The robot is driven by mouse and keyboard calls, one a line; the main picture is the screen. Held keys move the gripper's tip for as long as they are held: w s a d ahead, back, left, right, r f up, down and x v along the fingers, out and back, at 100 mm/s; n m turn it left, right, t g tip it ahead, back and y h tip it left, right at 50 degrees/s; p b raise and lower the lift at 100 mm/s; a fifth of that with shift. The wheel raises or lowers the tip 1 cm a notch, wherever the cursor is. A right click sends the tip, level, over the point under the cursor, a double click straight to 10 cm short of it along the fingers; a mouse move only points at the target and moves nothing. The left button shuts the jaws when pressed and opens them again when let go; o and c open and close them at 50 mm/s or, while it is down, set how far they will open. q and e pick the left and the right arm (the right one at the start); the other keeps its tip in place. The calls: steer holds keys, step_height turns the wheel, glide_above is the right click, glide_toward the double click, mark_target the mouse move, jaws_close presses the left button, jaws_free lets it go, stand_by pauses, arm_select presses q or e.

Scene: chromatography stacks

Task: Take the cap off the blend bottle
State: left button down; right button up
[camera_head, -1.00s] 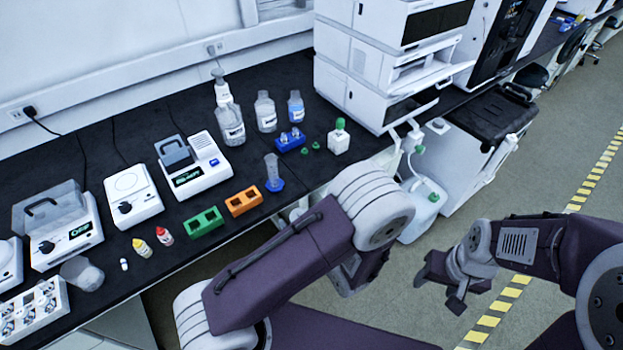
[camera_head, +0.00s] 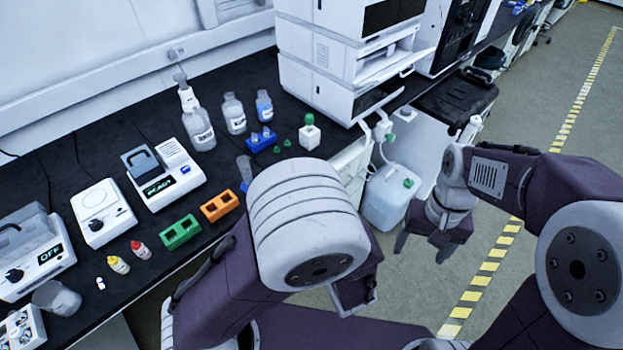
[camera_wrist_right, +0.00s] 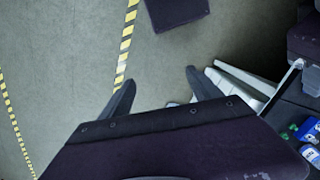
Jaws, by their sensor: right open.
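A small white square bottle (camera_head: 310,138) with a green cap (camera_head: 309,119) on it stands upright on the black bench, near the white instrument stack. It is the only bottle with a clear green cap, but I cannot read a label that names it as the blend bottle. Two loose green caps (camera_head: 277,149) lie on the bench just left of it. My right gripper (camera_head: 424,250) is open and empty over the floor, right of the bench and well away from the bottle. Its two spread fingers also show in the right wrist view (camera_wrist_right: 160,80). My left arm crosses the front of the bench; its gripper does not show.
Labelled bottles (camera_head: 234,118) and a blue rack (camera_head: 261,139) stand behind and left. Green (camera_head: 180,232) and orange (camera_head: 220,206) racks are along the front edge. The instrument stack (camera_head: 325,65) blocks the right back. A white canister (camera_head: 390,200) stands beside the bench.

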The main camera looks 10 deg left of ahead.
steer(key=w+a+r+n+t, duration=0.1)
steer(key=w+a+r+n, duration=0.2)
steer(key=a+r, duration=0.6)
steer(key=w+a+r+n+t, duration=0.1)
steer(key=w+a+r+n, duration=0.1)
steer(key=a+r, duration=0.7)
steer(key=s+a+n, duration=0.2)
steer(key=s+a, duration=0.1)
steer(key=a, duration=0.2)
steer(key=shift+y, duration=0.4)
steer(key=f, duration=0.3)
steer(key=w+f, duration=0.1)
steer(key=f, duration=0.3)
steer(key=a+f, duration=0.1)
steer(key=f, duration=0.3)
steer(key=shift+w+f, duration=0.2)
steer(key=shift+w, duration=0.05)
jaws_close()
steer(key=shift+r, duration=0.25)
steer(key=shift+r, duration=0.9)
